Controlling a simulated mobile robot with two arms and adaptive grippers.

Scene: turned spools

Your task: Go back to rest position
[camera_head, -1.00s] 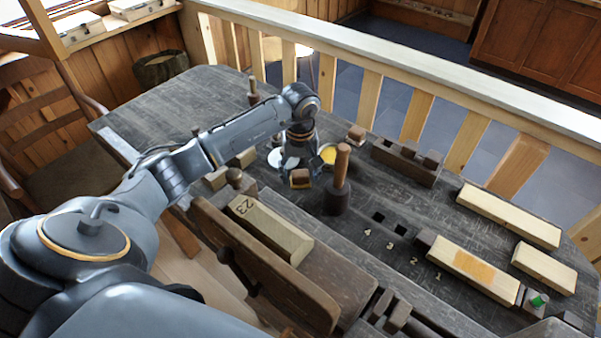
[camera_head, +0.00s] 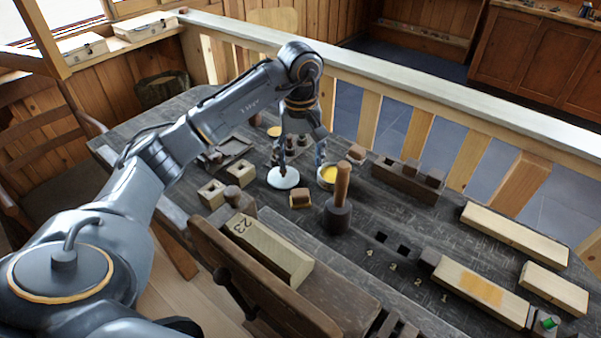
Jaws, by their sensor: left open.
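My left gripper (camera_head: 303,160) hangs fingers down above the dark workbench (camera_head: 335,265), behind the mallet. It is open, with nothing visible between its fingers. A small brown block (camera_head: 300,198) sits on the bench in front of it, apart from the fingers. A white round dish (camera_head: 283,178) lies below the left finger, and a tin with yellow contents (camera_head: 327,175) stands by the right finger. My right gripper is not in view.
A mallet (camera_head: 339,205) stands upright on the bench. A block marked 23 (camera_head: 265,248) sits at the vise (camera_head: 250,280). Pale beams (camera_head: 515,235) lie at right. A wooden railing (camera_head: 410,90) runs behind the bench.

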